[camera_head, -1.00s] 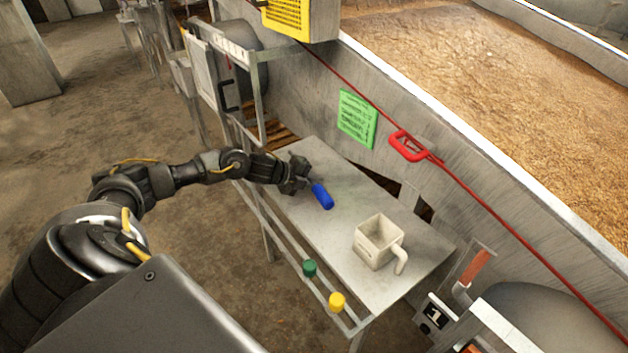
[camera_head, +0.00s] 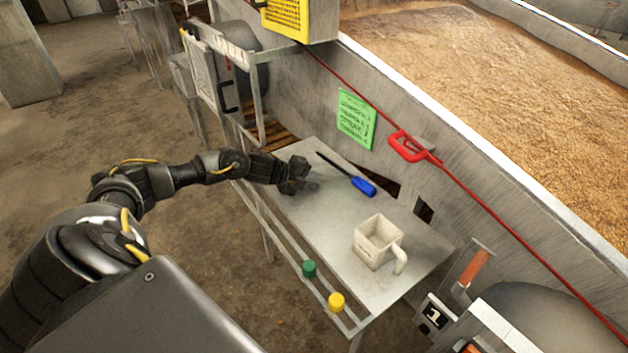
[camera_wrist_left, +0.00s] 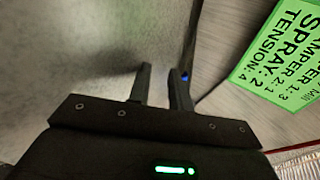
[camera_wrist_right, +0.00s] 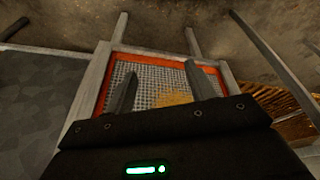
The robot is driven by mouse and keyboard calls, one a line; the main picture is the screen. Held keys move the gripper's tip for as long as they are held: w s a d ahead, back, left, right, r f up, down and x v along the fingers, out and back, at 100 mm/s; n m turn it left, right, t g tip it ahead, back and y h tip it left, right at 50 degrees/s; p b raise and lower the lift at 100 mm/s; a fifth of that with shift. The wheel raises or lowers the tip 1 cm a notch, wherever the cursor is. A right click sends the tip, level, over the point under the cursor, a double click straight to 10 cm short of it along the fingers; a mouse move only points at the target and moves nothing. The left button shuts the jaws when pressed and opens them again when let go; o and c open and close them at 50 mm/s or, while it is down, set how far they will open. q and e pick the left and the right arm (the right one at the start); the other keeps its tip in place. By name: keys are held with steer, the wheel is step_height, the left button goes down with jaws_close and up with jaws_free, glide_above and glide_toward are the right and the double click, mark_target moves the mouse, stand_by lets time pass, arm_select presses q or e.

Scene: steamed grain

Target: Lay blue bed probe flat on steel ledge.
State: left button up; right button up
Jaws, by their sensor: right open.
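The blue bed probe (camera_head: 363,186) lies on the steel ledge (camera_head: 310,212), blue handle to the right, its dark thin shaft running up and left toward the wall. My left gripper (camera_head: 306,183) is over the ledge, left of the probe and apart from it. In the left wrist view my left gripper (camera_wrist_left: 160,70) has its fingers a little apart with nothing between them. A bit of the probe (camera_wrist_left: 185,76) shows just beyond the right finger, which partly hides it. My right gripper (camera_wrist_right: 158,68) is open and empty, seen only in its wrist view.
A cream square scoop (camera_head: 377,243) stands on the ledge to the right. Green (camera_head: 309,268) and yellow (camera_head: 337,301) knobs sit along the front rail. A green card (camera_head: 355,118) and red pull handle (camera_head: 407,146) are on the wall behind. A mesh screen (camera_wrist_right: 155,85) is below my right gripper.

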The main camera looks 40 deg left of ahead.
arm_select(q)
steer(key=shift+s+f, duration=0.2)
steer(key=shift+f, duration=0.15)
steer(key=shift+c, duration=0.3)
steer(key=o, duration=0.5)
steer(key=shift+s+f, duration=0.1)
steer(key=v, duration=0.6)
steer(key=r+p+v, duration=0.1)
steer(key=v, duration=0.3)
steer(key=shift+w, duration=0.3)
steer(key=shift+s+a+r, duration=0.1)
steer(key=shift+s+r, duration=0.2)
arm_select(e)
steer(key=shift+x, duration=1.3)
steer(key=shift+a, duration=0.1)
steer(key=shift+r, duration=0.2)
arm_select(q)
steer(key=shift+r, duration=0.1)
